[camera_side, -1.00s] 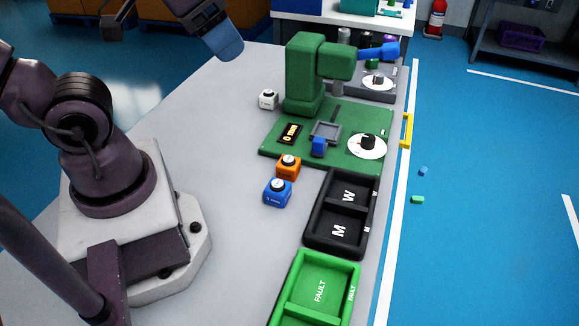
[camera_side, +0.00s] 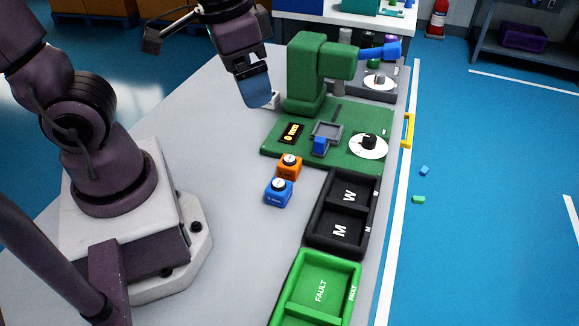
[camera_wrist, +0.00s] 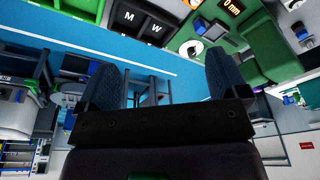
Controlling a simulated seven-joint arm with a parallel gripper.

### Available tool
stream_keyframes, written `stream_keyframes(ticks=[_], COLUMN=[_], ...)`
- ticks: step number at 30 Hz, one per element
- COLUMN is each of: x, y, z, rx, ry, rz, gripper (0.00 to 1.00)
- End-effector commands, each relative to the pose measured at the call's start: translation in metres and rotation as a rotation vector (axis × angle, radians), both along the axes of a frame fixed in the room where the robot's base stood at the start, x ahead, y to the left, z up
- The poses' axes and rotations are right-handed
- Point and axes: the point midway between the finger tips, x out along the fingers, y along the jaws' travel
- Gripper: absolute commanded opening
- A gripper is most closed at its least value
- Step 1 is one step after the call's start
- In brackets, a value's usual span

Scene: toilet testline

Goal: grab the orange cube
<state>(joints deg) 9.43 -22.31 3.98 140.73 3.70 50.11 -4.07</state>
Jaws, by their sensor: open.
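The orange cube (camera_side: 289,168), with a round black-and-white top, sits on the grey table beside the green plate's near-left corner, touching or almost touching a blue cube (camera_side: 278,194). In the wrist view an orange piece (camera_wrist: 193,3), seemingly this cube, is cut off at the top edge. My gripper (camera_side: 257,92) hangs above the table, left of the green machine, above and behind the orange cube and apart from it. In the wrist view its fingers (camera_wrist: 162,80) are spread, with nothing held between them.
A white cube (camera_side: 275,100) is partly hidden behind my gripper. The green machine (camera_side: 305,75) stands on a green plate (camera_side: 372,122) with a small blue block (camera_side: 320,146) and a dial (camera_side: 369,146). A black tray (camera_side: 312,232) and green fault tray (camera_side: 283,298) lie nearer. Table left of the cubes is clear.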

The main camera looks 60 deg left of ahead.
Motion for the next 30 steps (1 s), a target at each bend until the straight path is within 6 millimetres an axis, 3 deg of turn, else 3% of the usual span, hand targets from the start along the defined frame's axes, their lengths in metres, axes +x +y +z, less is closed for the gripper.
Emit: stream_keyframes(ticks=[7,12,15,22,30], x=[0.035,0.055,0.066,0.091,0.093], y=[0.003,0.013,0.02,0.026,0.03], z=[-0.076,-0.125,-0.145,-0.151,-0.162], rx=[0.134,0.244,0.27,0.169,0.121], ry=[0.173,0.133,0.057,-0.131,-0.176], rz=[0.328,0.68,0.891,1.299,1.461], gripper=[0.92,0.92,0.92,0.92,0.92])
